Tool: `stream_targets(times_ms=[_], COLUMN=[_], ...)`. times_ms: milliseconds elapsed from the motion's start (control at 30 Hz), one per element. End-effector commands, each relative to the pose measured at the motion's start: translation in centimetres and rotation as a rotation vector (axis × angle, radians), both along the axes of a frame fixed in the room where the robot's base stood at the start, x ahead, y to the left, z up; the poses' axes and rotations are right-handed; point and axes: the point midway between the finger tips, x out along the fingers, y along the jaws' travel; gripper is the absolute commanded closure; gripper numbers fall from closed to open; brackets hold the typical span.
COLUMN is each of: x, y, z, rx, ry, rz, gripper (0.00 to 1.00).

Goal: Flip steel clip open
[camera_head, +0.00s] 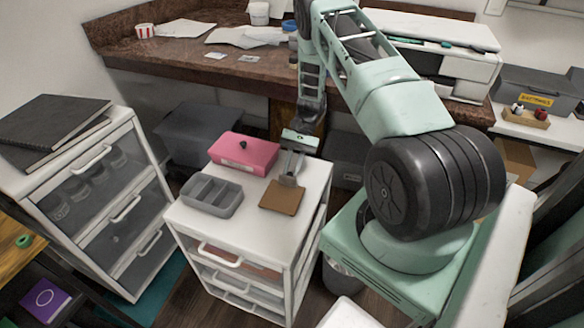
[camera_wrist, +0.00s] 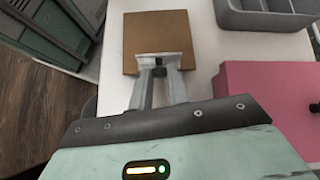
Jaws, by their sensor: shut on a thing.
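The steel clip (camera_wrist: 160,60) sits at the near edge of a flat brown board (camera_wrist: 152,28) in the wrist view. The brown board also shows in the head view (camera_head: 281,199), lying on a white drawer unit. My gripper (camera_wrist: 160,76) reaches down to this edge, its two fingers shut on the clip. In the head view my gripper (camera_head: 289,176) is at the board's far edge. The fingers partly hide the clip, and its exact angle is hard to tell.
A pink box (camera_head: 244,153) and a grey divided tray (camera_head: 211,195) stand close by on the white drawer unit (camera_head: 249,220). The unit's top is bare in front of the board. A brown workbench (camera_head: 180,62) with papers stands behind.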

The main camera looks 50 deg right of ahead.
Motion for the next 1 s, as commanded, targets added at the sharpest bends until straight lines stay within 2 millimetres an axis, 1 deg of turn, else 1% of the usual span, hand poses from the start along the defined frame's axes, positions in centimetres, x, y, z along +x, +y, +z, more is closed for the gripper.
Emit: stream_targets(times_ms=[100, 133, 167, 200, 467, 567, 667, 900, 1000], x=[0.0, 0.0, 0.0, 0.0, 0.0, 0.0, 0.1, 0.0, 0.0], y=[0.1, 0.1, 0.1, 0.1, 0.1, 0.0, 0.0, 0.0, 0.0], z=[-0.1, -0.1, -0.1, -0.1, 0.0, 0.4, 1.7, 6.2, 7.8], rx=[0.001, 0.001, 0.001, 0.001, 0.0, 0.0, -0.001, -0.001, -0.001], ry=[0.0, 0.0, 0.0, 0.0, 0.0, 0.0, -0.003, -0.002, -0.002], rz=[0.0, 0.0, 0.0, 0.0, 0.0, 0.0, -0.001, 0.0, 0.0], gripper=[1.0, 0.8, 0.72, 0.61, 0.61, 0.61, 0.61, 0.61, 0.61])
